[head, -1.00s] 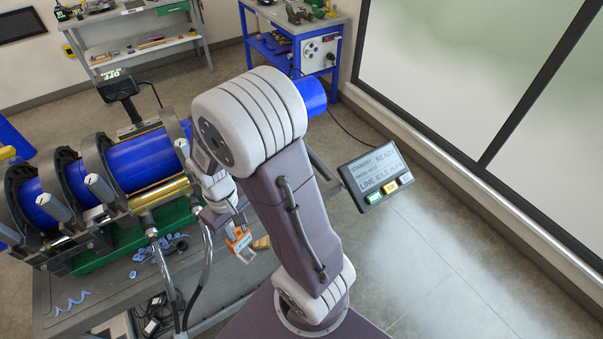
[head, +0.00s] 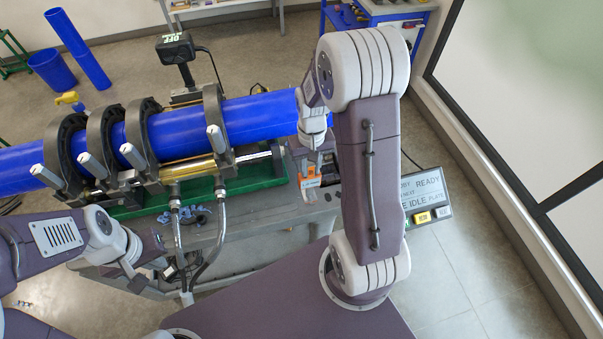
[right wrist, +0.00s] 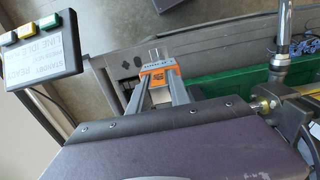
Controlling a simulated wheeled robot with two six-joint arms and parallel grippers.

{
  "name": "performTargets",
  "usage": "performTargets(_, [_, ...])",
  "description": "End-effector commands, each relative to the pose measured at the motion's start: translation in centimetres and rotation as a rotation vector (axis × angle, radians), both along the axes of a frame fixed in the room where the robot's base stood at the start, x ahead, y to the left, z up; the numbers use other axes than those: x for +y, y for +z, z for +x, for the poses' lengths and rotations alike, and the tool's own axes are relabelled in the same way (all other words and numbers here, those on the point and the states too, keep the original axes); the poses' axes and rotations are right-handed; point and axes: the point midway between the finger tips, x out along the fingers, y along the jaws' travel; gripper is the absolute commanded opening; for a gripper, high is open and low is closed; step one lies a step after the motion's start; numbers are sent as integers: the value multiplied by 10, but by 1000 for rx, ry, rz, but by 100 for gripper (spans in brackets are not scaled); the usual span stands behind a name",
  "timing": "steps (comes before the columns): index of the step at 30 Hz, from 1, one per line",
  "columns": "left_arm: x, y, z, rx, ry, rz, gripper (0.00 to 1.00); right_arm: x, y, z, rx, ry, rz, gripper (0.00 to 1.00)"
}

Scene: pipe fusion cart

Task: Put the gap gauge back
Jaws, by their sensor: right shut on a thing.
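The gap gauge (head: 312,182) is a small orange block with grey metal prongs. It is at the right end of the cart in the head view, and it also shows in the right wrist view (right wrist: 158,76). My right gripper (head: 313,166) is shut on it; in the wrist view its two fingers (right wrist: 160,92) hold the gauge at either side. The gauge is over or at the grey cart top (right wrist: 212,62); I cannot tell whether it touches. My left gripper (head: 172,268) is low in front of the cart, below the hoses, and its jaws are unclear.
A blue pipe (head: 185,130) lies through the black clamps (head: 140,128) above a green tray (head: 268,172). Two hoses (head: 208,240) hang in front. A status panel (head: 428,200) reading READY stands right of my right arm. Blue shavings (head: 196,216) lie on the cart.

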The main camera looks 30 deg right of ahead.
Motion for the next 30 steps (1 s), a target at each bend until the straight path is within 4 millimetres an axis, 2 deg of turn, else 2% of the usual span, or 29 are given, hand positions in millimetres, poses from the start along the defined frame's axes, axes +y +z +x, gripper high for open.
performTargets(3, [0,10,0,0,0,0,0,5,-14,27,3,2,1,0])
performTargets(7, [0,13,0,0,0,0,0,7,-24,42,1,1,0,0])
performTargets(12, [0,14,0,0,0,0,0,7,-30,44,2,0,0,0])
performTargets(19, [0,24,0,0,0,0,0,7,-64,44,2,0,0,0])
performTargets(30, [0,19,0,0,0,0,0,7,-72,44,-1,0,0,0])
